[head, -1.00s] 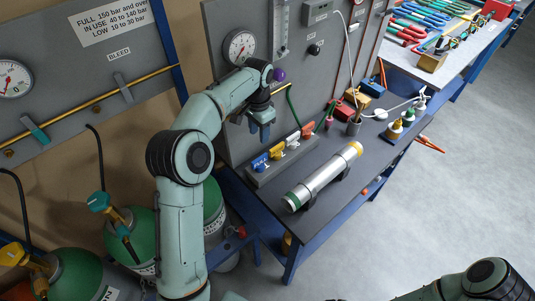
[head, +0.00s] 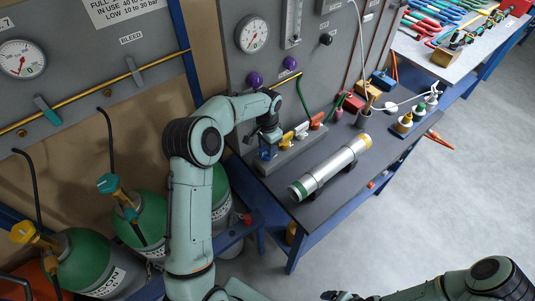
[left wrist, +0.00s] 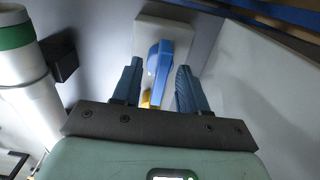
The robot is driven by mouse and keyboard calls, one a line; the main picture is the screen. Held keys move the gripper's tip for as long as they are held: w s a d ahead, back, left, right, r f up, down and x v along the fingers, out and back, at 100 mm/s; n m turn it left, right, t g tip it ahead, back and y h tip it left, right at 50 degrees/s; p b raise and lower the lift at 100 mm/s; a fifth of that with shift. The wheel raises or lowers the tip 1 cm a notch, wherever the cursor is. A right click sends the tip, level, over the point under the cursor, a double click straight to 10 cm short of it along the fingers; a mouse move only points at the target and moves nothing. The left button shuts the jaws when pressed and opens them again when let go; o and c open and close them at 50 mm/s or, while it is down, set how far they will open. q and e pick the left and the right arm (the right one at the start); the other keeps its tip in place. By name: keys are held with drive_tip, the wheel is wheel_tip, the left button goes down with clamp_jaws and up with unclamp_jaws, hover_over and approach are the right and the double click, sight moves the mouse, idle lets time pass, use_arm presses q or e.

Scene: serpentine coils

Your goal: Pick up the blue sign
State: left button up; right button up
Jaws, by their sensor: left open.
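The blue sign (left wrist: 160,62) stands on a pale block (left wrist: 190,38) in the left wrist view, between and just beyond the two blue fingers of my left gripper (left wrist: 157,85). The gripper is open, with a gap on each side of the sign. In the head view my left gripper (head: 267,147) points down at the near end of the grey rack (head: 290,152) and largely hides the blue sign. A bit of my right gripper (head: 342,296) shows at the bottom edge; its jaws cannot be made out.
Yellow (head: 287,138), white (head: 301,130) and orange (head: 317,121) pieces stand along the same rack. A silver cylinder (head: 330,168) with green and yellow ends lies beside it on the dark bench. The gauge panel (head: 262,60) rises close behind. Bottles stand at the bench's far end.

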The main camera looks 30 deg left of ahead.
use_arm(q)
drive_tip(key=shift+f, duration=0.35)
clamp_jaws()
drive_tip(key=shift+r, duration=0.15)
